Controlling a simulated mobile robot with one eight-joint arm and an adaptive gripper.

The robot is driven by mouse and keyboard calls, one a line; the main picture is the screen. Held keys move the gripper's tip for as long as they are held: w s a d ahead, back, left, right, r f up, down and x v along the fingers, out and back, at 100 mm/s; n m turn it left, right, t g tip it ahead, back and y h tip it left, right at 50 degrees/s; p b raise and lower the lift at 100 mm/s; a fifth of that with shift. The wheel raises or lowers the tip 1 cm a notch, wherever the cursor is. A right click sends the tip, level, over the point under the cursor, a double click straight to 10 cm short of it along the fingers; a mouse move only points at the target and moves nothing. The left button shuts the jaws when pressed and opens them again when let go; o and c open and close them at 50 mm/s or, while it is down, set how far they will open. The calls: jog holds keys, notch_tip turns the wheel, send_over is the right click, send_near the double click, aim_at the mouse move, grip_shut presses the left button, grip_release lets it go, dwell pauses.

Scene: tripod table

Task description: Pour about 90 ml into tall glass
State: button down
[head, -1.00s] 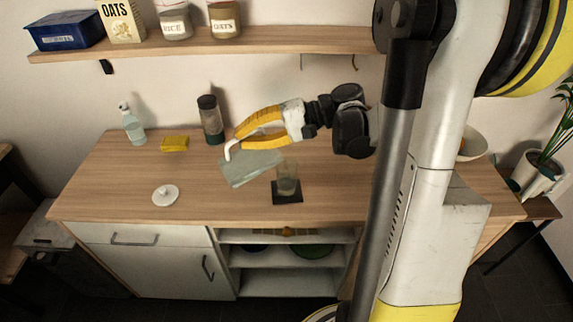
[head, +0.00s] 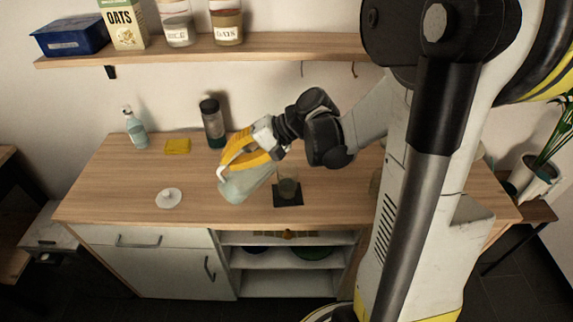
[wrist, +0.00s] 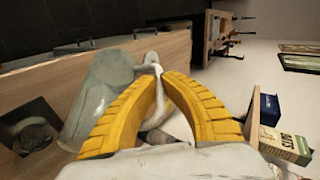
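My gripper (head: 228,170) is shut on the pale handle of a clear jug (head: 240,186), left of the tall glass. The jug is tilted in the air over the worktop, its wide end toward the lower left. It also shows in the wrist view (wrist: 92,95), with the handle between the yellow fingers (wrist: 157,72). The tall glass (head: 289,187) stands upright on a dark square coaster (head: 290,203), apart from the jug. Its lower part looks darker, as if holding some liquid; the exact level is unclear. The glass also shows at the left of the wrist view (wrist: 32,134).
A white lid (head: 168,198) lies on the worktop at left. A spray bottle (head: 135,128), a yellow sponge (head: 177,146) and a dark-topped bottle (head: 212,123) stand along the back. A shelf (head: 290,45) runs above. The front left worktop is mostly clear.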

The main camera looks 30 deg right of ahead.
jog(key=shift+w+f+h, duration=0.1)
jog(key=shift+f+h, duration=0.2)
jog(key=shift+f, duration=0.15)
jog(key=shift+a, duration=0.15)
jog(key=shift+f, duration=0.1)
dwell(1.3)
